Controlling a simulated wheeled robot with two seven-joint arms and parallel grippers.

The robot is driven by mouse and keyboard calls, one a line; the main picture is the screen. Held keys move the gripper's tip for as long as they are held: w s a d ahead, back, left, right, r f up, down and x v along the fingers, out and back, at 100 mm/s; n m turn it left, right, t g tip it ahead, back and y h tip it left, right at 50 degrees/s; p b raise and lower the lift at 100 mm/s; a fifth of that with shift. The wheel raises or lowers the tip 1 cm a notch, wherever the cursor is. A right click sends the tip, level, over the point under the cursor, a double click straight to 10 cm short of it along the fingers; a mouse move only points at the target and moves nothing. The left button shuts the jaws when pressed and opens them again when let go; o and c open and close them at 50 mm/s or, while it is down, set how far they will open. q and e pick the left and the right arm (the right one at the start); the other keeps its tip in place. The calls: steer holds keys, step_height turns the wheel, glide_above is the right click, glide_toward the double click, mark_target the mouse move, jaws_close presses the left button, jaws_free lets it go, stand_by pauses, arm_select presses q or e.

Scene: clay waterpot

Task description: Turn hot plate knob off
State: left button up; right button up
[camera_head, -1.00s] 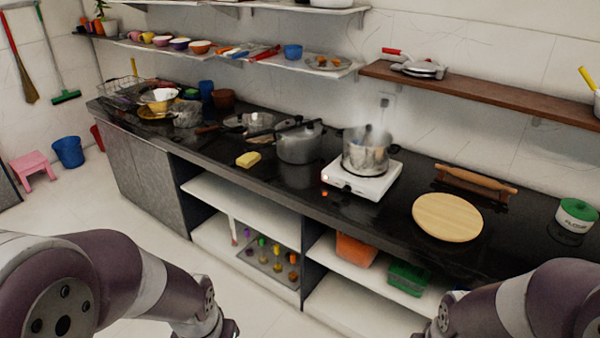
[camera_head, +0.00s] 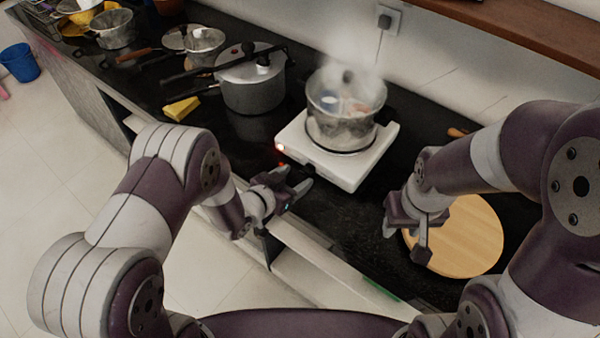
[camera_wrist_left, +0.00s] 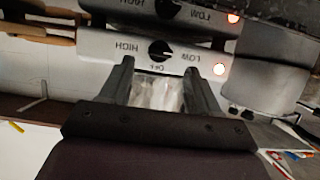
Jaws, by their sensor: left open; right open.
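The white hot plate (camera_head: 350,172) stands on the dark counter with a steaming pot (camera_head: 343,112) on it. Its black knob (camera_wrist_left: 160,50) shows in the left wrist view on the front panel, among the words HIGH, OFF and LOW, upside down there. I cannot tell the exact knob setting. My right gripper (camera_head: 405,242) is open and empty above the round wooden board.
A pressure cooker (camera_head: 252,80) and a yellow block (camera_head: 181,108) stand left of the hot plate. The round wooden board (camera_head: 470,240) lies to the right. The glossy counter mirrors the panel. Open shelves lie below the counter's front edge.

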mark_target(307, 170)
arm_select(q)
steer(key=shift+x, duration=0.95)
steer(key=shift+w+d+f, duration=0.1)
steer(key=shift+w+d, duration=0.2)
steer(key=shift+d, duration=0.05)
steer(key=shift+w+d+f, duration=0.2)
steer(key=shift+w+f, duration=0.05)
steer(key=shift+w, duration=0.1)
steer(key=shift+s+a+r, duration=0.1)
steer(key=shift+s, duration=0.05)
steer(key=shift+c, duration=0.6)
steer(key=c, duration=0.9)
arm_select(e)
steer(key=shift+s+a, duration=0.15)
steer(key=shift+s, duration=0.25)
